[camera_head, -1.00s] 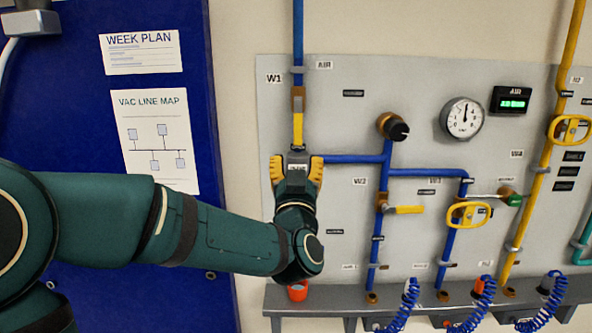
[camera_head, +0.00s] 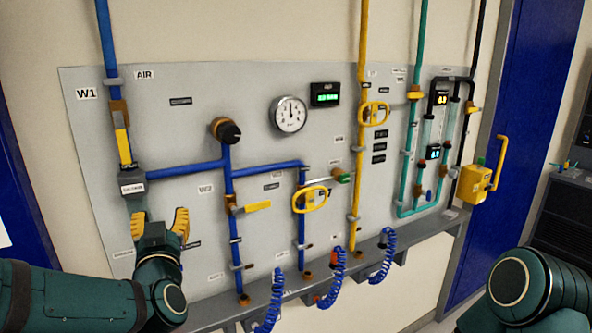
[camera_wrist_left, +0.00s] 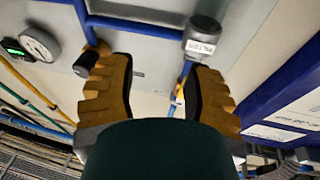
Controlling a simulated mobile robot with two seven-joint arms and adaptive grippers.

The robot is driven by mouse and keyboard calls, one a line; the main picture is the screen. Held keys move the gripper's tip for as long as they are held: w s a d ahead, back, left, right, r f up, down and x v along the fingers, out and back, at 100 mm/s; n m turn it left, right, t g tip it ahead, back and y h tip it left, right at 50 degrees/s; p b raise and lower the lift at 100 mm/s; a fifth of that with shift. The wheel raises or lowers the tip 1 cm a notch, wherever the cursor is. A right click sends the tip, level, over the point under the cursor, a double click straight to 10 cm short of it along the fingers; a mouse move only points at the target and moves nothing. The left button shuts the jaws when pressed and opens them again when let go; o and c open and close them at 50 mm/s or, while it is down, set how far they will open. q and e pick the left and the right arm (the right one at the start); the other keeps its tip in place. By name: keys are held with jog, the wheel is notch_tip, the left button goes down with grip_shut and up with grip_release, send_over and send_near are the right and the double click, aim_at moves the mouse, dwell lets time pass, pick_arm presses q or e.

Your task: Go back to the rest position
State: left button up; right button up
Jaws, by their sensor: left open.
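My left gripper (camera_head: 160,224) is open in front of the lower left part of the grey panel (camera_head: 330,128). Its yellow fingers stand apart with nothing between them, just below the grey filter block (camera_head: 131,184) on the blue pipe. In the left wrist view the two fingers (camera_wrist_left: 160,85) are spread, with the filter block (camera_wrist_left: 203,34) beyond them. My right arm (camera_head: 530,290) shows at the lower right, but its gripper is out of view.
The panel carries blue pipes with a yellow-handled valve (camera_head: 258,206), a black knob (camera_head: 229,132) and a round gauge (camera_head: 289,114). A grey ledge (camera_head: 210,312) with coiled blue hoses (camera_head: 272,300) runs below. A yellow box (camera_head: 474,184) is at the right.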

pick_arm(q)
jog(key=d+f+m+g+h, duration=0.1)
jog(key=d+f+g+h, duration=0.15)
jog(key=f, duration=0.65)
jog(key=d+f+m+g+h, duration=0.1)
jog(key=d+f+g+h, duration=0.2)
jog(key=f, duration=0.7)
jog(key=d+f+m+g+h, duration=0.15)
jog(key=d+f, duration=0.25)
jog(key=f, duration=0.5)
jog(key=s+d+f+n+g+h, duration=0.1)
jog(key=s+d+f+g, duration=0.3)
jog(key=s+f, duration=0.5)
jog(key=s+d+f+g+h, duration=0.3)
jog(key=s+f+g, duration=0.3)
jog(key=s+f, duration=0.3)
jog(key=shift+s+d+f+n, duration=0.2)
jog(key=shift+d+f+n, duration=0.15)
jog(key=shift+d+f, duration=0.35)
jog(key=shift+a+f, duration=0.1)
jog(key=shift+a, duration=0.05)
